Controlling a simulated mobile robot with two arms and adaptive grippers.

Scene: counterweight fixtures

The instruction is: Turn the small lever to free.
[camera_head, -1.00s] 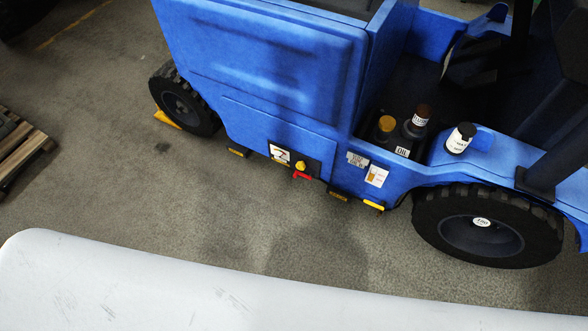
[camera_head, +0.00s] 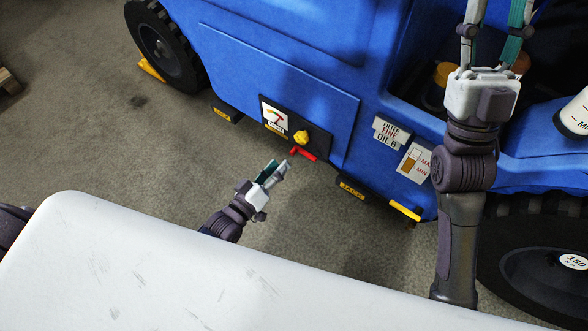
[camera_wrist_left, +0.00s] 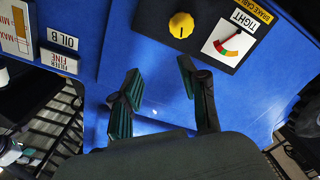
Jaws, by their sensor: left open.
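A small red lever (camera_head: 304,154) sits at the lower edge of a black panel (camera_head: 282,122) on the blue vehicle, just below a yellow knob (camera_head: 301,137). My left gripper (camera_head: 277,168) is open and empty, just below and left of the lever in the head view; I cannot tell whether it touches. In the left wrist view its fingers (camera_wrist_left: 160,72) stand apart before the blue side. The yellow knob (camera_wrist_left: 181,25) and a gauge (camera_wrist_left: 230,42) show there, but not the lever. My right gripper (camera_head: 497,12) is at upper right, fingers apart, tips cut off.
The blue vehicle (camera_head: 280,50) fills the back, with a wheel (camera_head: 168,45) at left. A yellow-edged step (camera_head: 405,211) and a jack label (camera_head: 351,190) lie right of the lever. A white surface (camera_head: 160,265) spans the front. Floor between is clear.

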